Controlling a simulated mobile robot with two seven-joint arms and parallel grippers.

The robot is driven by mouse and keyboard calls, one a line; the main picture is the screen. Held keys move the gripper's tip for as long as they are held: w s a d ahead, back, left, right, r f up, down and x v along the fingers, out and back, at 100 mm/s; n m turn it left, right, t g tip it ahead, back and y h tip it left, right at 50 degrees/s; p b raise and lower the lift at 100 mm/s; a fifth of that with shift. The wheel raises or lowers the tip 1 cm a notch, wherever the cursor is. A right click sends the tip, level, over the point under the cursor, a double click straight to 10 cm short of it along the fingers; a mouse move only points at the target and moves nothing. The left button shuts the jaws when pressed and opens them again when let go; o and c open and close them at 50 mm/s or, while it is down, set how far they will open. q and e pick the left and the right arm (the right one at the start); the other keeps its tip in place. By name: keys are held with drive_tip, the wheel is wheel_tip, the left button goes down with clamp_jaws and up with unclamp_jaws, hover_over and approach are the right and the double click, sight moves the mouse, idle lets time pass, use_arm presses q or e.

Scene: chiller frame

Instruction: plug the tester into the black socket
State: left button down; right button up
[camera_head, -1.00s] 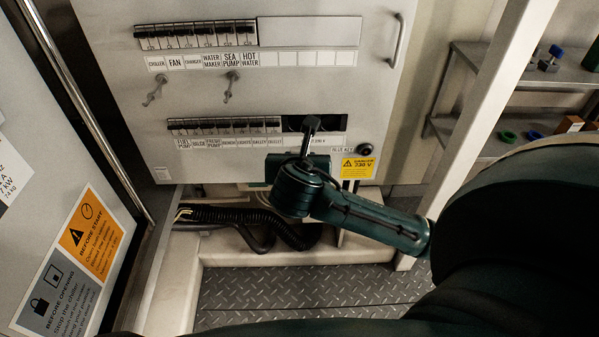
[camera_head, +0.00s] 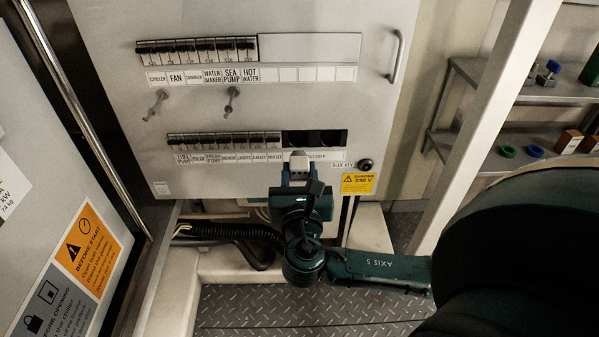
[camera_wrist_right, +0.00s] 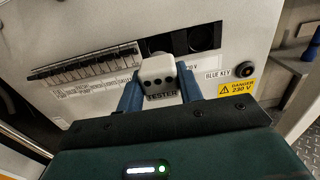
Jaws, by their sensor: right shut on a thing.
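The tester (camera_head: 299,158) is a small pale block with dark dots; the wrist view shows it (camera_wrist_right: 157,68) with the word TESTER below the dots. My right gripper (camera_head: 299,174) is shut on it, with its blue fingers on either side. A dark recess with round black sockets (camera_head: 330,138) sits at the right end of the lower breaker row. In the wrist view the right-hand socket (camera_wrist_right: 203,37) is clear, and the tester stands just in front of and below the recess's left part. I cannot tell whether it touches the panel. My left gripper is not in view.
Two small levers (camera_head: 232,98) stick out above. A black coiled cable (camera_head: 225,232) lies below left. A white post (camera_head: 470,130) and shelves stand at right.

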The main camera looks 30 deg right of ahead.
sight(299, 154)
drive_tip(key=shift+w+d, duration=0.1)
